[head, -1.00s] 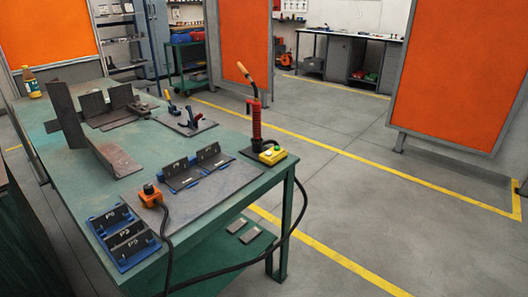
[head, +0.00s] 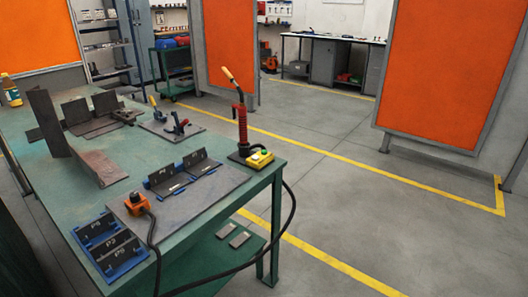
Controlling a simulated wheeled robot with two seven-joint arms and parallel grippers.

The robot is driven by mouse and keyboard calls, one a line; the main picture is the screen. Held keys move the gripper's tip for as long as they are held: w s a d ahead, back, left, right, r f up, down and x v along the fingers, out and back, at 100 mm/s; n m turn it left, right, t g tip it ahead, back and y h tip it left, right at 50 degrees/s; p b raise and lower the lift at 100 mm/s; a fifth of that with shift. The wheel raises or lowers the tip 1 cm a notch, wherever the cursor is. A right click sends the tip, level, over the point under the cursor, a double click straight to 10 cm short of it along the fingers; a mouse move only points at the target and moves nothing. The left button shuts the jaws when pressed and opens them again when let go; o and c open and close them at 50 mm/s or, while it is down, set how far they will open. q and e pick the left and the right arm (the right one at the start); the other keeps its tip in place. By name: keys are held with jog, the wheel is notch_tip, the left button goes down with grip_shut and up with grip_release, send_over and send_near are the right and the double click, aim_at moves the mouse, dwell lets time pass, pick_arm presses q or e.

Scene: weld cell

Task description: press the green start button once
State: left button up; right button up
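A small green button (head: 264,151) shows on top of the box. Nothing touches the box from above. An orange box with a dark round knob (head: 137,203) stands near the table's front edge, with a black cable running off it. Neither of my grippers is in view.
The green table (head: 190,230) carries steel plates (head: 100,165), clamps (head: 178,127), angled brackets on a grey plate (head: 215,183) and a blue tray (head: 110,247). A black cable hangs off the table's right side. The floor on the right is clear.

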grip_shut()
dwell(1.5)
